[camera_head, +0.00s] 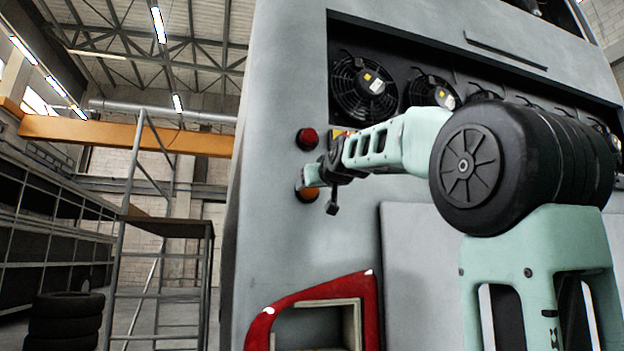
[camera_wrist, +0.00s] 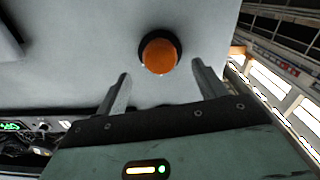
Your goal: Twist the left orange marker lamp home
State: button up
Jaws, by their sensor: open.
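The left orange marker lamp (camera_wrist: 160,55) is a round orange dome in a dark ring on the grey coach panel. In the wrist view it sits between and just beyond the fingertips of my gripper (camera_wrist: 160,72). The fingers are spread apart on either side, with nothing held between them. In the head view the orange lamp (camera_head: 308,192) shows below a red lamp (camera_head: 307,139), partly hidden by my gripper (camera_head: 312,184). I cannot tell whether the lamp is fully seated.
A row of black fans (camera_head: 362,88) sits in a recess at the upper right. A red-framed opening (camera_head: 369,300) lies below. A scaffold platform (camera_head: 165,226) and stacked tyres (camera_head: 66,320) stand to the left, apart from the coach.

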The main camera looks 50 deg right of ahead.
jog(key=shift+p+x, duration=0.65)
jog(key=shift+x, duration=1.5)
jog(key=shift+c, duration=0.2)
jog(key=c, duration=0.9)
jog(key=shift+m, duration=0.3)
jog(key=m, duration=1.1)
jog(key=shift+m, duration=0.3)
jog(key=o, duration=0.9)
